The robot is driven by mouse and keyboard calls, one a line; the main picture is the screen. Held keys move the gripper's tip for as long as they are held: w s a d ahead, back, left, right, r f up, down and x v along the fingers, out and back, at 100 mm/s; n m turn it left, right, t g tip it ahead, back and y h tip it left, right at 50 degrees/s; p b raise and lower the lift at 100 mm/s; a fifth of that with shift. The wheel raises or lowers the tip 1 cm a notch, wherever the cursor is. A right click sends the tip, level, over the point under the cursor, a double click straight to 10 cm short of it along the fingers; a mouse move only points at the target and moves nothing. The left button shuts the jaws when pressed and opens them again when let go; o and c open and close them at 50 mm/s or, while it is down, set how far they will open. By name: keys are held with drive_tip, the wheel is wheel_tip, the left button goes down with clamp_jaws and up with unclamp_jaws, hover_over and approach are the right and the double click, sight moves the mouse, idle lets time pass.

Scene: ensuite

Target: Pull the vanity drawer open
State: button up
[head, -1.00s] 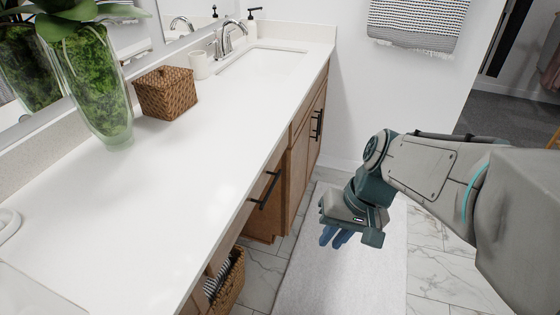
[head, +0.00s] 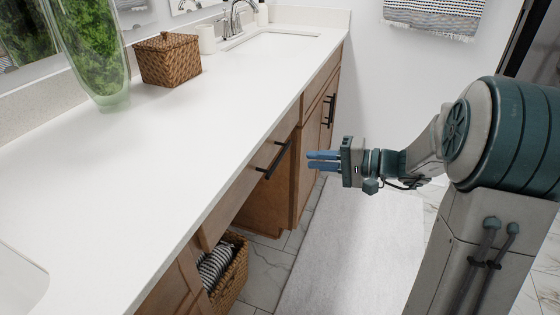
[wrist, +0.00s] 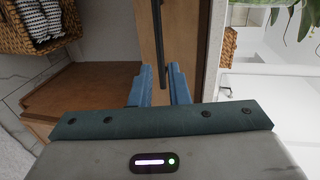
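The vanity drawer (head: 238,198) is a wooden front under the white countertop, and it looks shut. Its black bar handle (head: 273,162) is mounted along the front. My gripper (head: 309,160) is to the right of the handle in the head view, with its blue fingers pointing at the drawer and a gap left between. In the wrist view, the two fingers of my gripper (wrist: 160,80) are parted and hold nothing. The dark handle (wrist: 158,40) lines up with the space between them there.
Cabinet doors with black handles (head: 329,110) stand farther along. A vase (head: 95,55) and woven box (head: 167,60) are on the countertop (head: 150,150). A pale rug (head: 345,250) covers the floor.

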sight(280, 156)
drive_tip(key=b+x, duration=0.1)
drive_tip(key=x, duration=0.9)
drive_tip(key=shift+a, duration=0.1)
clamp_jaws()
